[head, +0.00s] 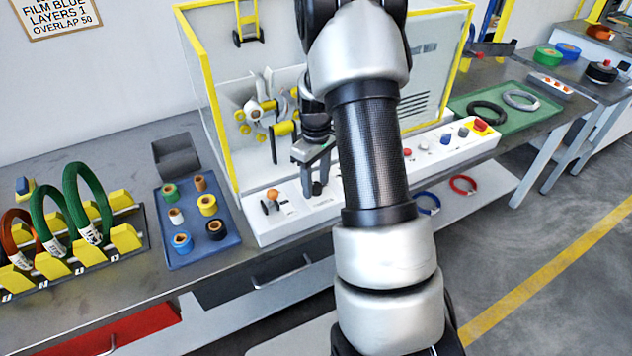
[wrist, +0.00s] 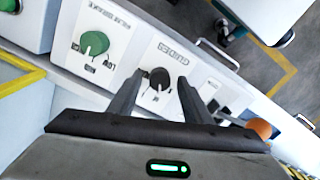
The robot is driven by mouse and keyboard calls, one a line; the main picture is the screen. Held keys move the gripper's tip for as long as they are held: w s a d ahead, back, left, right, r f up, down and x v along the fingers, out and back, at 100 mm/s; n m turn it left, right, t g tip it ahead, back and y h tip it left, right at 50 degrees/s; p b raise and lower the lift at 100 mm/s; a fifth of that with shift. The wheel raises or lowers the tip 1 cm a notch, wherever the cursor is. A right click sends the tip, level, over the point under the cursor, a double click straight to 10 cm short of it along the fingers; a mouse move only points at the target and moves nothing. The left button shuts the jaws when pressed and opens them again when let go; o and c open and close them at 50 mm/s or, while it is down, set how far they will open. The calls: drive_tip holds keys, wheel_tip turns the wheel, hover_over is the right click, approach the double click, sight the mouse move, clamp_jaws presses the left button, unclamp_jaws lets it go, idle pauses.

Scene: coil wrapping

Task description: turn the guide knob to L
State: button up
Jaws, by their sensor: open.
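The guide knob (wrist: 158,78) is a round black knob on a white plate marked GUIDES in the wrist view. A letter that looks like M shows by its rim; which mark it points to is too small to tell. My gripper (wrist: 159,80) is open, with one finger to either side of the knob; I cannot tell whether they touch it. In the head view my gripper (head: 313,163) points down over the white control panel (head: 290,228), and the black knob (head: 317,188) shows just below its fingers.
A green knob (wrist: 95,43) is beside the guide knob on the panel. An orange ball-topped lever (head: 272,194) stands left of my gripper. The yellow-framed wrapping machine (head: 210,85) rises behind the panel. A blue tray (head: 205,250) of film rolls lies to the left.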

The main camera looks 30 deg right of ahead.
drive_tip(key=c, duration=1.1)
drive_tip(key=shift+o, duration=0.2)
drive_tip(key=m, duration=0.4)
drive_tip(key=shift+m, duration=2.3)
drive_tip(key=o, duration=1.1)
drive_tip(key=shift+c, duration=0.2)
